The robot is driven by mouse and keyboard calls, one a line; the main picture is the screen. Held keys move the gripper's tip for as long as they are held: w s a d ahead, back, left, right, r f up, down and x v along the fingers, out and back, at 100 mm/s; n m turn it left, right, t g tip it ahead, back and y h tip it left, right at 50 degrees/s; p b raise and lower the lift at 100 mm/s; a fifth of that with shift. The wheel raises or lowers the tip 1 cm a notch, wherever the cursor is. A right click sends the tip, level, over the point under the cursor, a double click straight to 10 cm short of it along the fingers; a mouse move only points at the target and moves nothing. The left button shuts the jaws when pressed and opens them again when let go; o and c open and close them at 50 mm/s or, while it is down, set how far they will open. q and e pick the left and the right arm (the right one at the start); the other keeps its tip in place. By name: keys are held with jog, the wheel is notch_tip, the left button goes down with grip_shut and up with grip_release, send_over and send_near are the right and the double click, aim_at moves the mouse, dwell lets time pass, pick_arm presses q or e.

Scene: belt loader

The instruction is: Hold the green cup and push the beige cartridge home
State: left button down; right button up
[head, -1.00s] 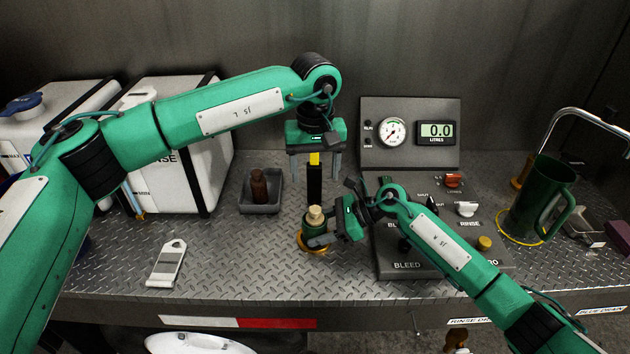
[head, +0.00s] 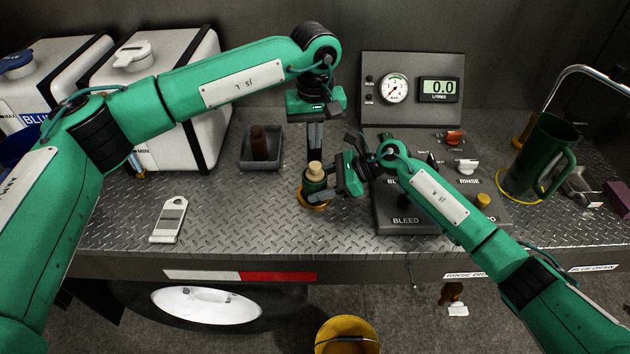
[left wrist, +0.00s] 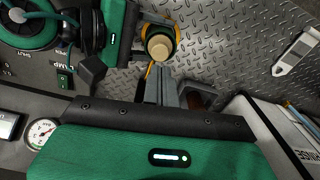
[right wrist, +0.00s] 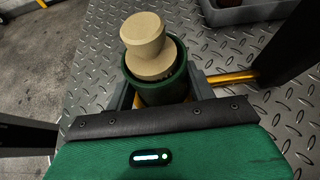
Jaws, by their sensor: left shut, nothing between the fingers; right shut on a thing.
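The green cup (head: 314,184) stands upright at a yellow ring on the bench, left of the control panel. The beige cartridge (head: 314,168) sits in its mouth. In the right wrist view, the cartridge (right wrist: 146,46) stands well above the rim of the cup (right wrist: 162,90). My right gripper (head: 318,190) is shut on the cup from the right. My left gripper (head: 315,146) is shut and empty, pointing down just behind the cup. In the left wrist view, its closed fingertips (left wrist: 158,72) are beside the cartridge (left wrist: 159,46), apparently not on top of it.
A grey tray (head: 262,162) with a brown object (head: 259,143) lies to the left. A white tag-like piece (head: 169,220) lies near the front edge. The control panel (head: 410,215) is close on the right. A large green jug (head: 540,155) stands farther right.

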aim_at(315, 165)
pick_arm(q)
jog(key=shift+f, duration=2.45)
jog(key=shift+f, duration=0.2)
jog(key=shift+r, duration=0.1)
notch_tip(315, 165, up, 15)
jog(key=shift+f, duration=0.2)
pick_arm(e)
jog(key=o, duration=0.8)
jog(key=shift+o, duration=0.2)
